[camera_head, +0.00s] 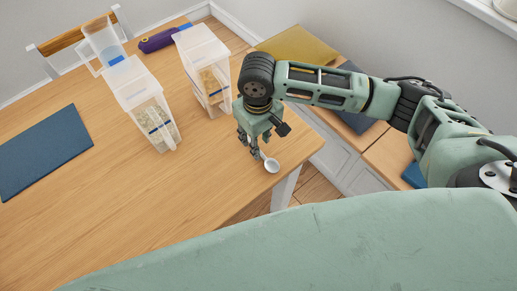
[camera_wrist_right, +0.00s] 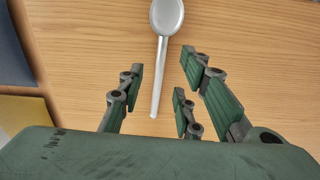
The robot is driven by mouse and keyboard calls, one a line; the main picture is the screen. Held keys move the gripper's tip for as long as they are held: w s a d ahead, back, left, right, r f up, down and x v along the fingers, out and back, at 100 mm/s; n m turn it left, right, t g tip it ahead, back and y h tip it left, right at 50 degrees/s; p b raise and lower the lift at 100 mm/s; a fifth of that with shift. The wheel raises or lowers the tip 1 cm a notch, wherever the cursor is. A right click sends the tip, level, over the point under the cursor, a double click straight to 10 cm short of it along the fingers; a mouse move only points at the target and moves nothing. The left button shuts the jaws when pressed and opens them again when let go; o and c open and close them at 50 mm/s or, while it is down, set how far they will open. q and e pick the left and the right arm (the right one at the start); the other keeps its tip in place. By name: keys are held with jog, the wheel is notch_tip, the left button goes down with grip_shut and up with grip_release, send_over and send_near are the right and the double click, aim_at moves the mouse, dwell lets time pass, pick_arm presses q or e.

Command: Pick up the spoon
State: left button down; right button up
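The spoon (camera_head: 271,165) is pale grey and lies on the wooden table near its right edge. In the right wrist view the spoon (camera_wrist_right: 166,18) has its bowl at the top and its handle running down. My right gripper (camera_head: 251,146) is over the table at the spoon's handle, pointing down. In the wrist view my right gripper (camera_wrist_right: 160,75) is open, its green-padded fingers spread to either side of the handle. No finger clearly touches the spoon; the exact height is hard to judge. My left gripper is not in view.
The wooden table (camera_head: 90,195) has free room at the front left. A dark blue mat (camera_head: 42,150) lies at left. A yellow board (camera_head: 297,47) is beyond.

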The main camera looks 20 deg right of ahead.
jog(key=shift+s+f, duration=0.15)
jog(key=shift+f, duration=1.6)
grip_shut()
